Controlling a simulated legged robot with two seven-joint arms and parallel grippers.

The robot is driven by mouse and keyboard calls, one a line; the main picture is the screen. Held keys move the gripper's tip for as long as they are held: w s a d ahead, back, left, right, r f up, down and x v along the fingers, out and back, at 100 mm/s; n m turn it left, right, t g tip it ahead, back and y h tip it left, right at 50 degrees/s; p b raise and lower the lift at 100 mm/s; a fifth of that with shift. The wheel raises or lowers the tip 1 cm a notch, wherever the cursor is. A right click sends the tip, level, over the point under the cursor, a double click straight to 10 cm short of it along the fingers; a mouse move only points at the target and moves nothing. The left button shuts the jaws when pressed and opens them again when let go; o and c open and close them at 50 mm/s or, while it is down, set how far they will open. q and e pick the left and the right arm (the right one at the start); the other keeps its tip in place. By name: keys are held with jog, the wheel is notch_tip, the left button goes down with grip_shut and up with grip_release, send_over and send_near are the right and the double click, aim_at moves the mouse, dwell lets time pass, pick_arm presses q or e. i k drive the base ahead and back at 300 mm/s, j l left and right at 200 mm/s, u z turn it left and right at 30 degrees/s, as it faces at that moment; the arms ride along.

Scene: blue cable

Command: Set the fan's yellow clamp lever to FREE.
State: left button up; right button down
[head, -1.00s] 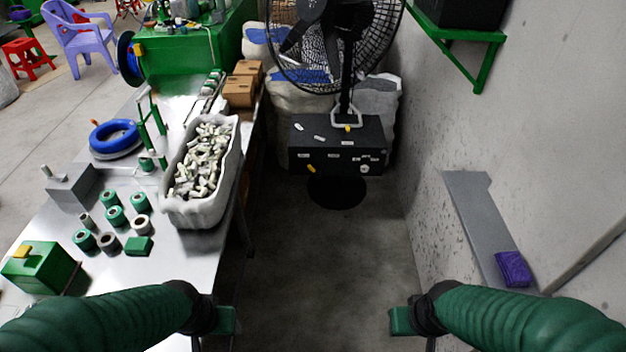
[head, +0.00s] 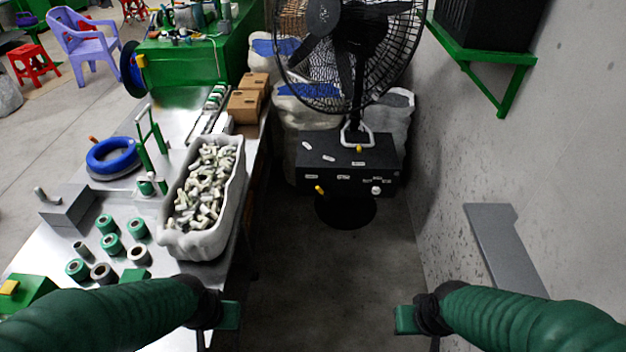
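The black fan (head: 352,55) stands at the far end of the aisle, above a black box (head: 340,178) on a round dark base. One small yellow part (head: 360,149) is at the foot of the fan's pole, by a pale looped handle (head: 357,136). Another yellow part (head: 319,189) sticks out of the box's front, at its left. I cannot tell which is the clamp lever, and the labels are too small to read. My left gripper (head: 229,316) and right gripper (head: 405,320) are low in the foreground, far from the fan. Their fingers do not show clearly.
A metal table (head: 128,205) on the left carries a white bin (head: 196,244) of pale fittings and several green rolls. A grey wall ledge (head: 492,250) and a green shelf bracket (head: 497,75) are on the right. The floor (head: 325,265) between is clear.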

aim_at(326, 194)
jog(key=i+j, duration=0.1)
jog(key=i, duration=0.85)
jog(key=i+j, duration=0.1)
jog(key=i, duration=0.8)
